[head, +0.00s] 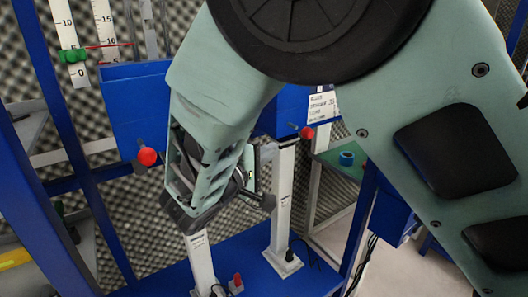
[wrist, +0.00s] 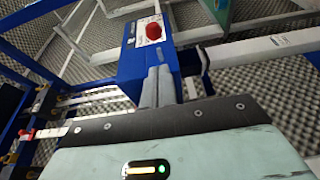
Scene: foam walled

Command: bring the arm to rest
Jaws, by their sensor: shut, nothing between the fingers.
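My arm fills much of the head view, bent with its pale green links close to the camera. Its far link reaches down in the middle, in front of blue panels and white posts. My gripper (wrist: 159,74) shows in the wrist view with its two grey fingers together and nothing between them. A blue box (wrist: 130,66) with a red button (wrist: 153,31) lies beyond the fingertips. I cannot tell whether they touch it. In the head view the fingers cannot be made out clearly.
A blue panel (head: 133,108) and red knobs (head: 147,156) (head: 307,133) stand close around the arm. White posts (head: 283,203) rise from a blue base (head: 250,262). A green shelf (head: 339,166) carries a small teal ring (head: 347,158). Patterned foam wall lies behind.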

